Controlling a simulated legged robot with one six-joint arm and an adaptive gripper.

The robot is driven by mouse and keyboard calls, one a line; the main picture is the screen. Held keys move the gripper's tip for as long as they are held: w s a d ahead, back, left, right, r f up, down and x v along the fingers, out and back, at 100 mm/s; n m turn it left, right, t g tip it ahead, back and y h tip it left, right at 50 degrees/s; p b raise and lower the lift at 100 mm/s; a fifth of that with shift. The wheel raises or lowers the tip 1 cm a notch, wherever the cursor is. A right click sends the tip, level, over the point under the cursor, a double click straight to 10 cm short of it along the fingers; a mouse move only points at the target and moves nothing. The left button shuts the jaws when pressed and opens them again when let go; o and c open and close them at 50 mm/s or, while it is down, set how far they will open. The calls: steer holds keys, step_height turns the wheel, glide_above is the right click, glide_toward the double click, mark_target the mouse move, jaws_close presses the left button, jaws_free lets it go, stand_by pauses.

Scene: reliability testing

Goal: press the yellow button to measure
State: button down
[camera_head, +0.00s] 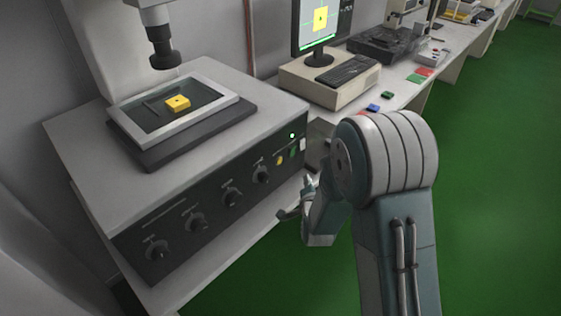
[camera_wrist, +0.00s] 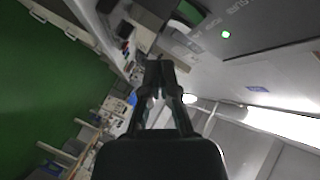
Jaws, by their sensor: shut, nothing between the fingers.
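My gripper (camera_head: 297,206) is below and slightly right of the yellow button in the head view, apart from the panel and partly hidden by my arm. In the wrist view my gripper (camera_wrist: 160,66) is shut and empty. The panel (camera_wrist: 250,25) fills the top right there, with a lit green lamp (camera_wrist: 226,34). I cannot make out the yellow button in the wrist view.
Several dark knobs (camera_head: 196,221) line the panel left of the buttons. A framed stage (camera_head: 215,112) holds a yellow part (camera_head: 177,103) under the lens (camera_head: 163,55). A monitor (camera_head: 320,25) and keyboard (camera_head: 347,73) stand behind. Green floor (camera_head: 490,180) is open to the right.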

mark_target(283, 159)
steer(key=shift+w+a, duration=0.8)
steer(key=shift+a, duration=0.25)
steer(key=shift+w+a, duration=0.85)
steer(key=shift+a, duration=0.25)
steer(key=shift+w+a, duration=0.8)
steer(key=shift+a, duration=0.25)
steer(key=shift+w+a+r, duration=0.1)
steer(key=shift+w+a, duration=0.1)
steer(key=shift+a, duration=0.1)
steer(key=shift+w+a, duration=0.25)
steer(key=shift+s+d, duration=0.5)
steer(key=shift+d, duration=0.1)
steer(key=s+d, duration=0.1)
steer(key=d, duration=0.1)
steer(key=s+d, duration=0.2)
stand_by(0.4)
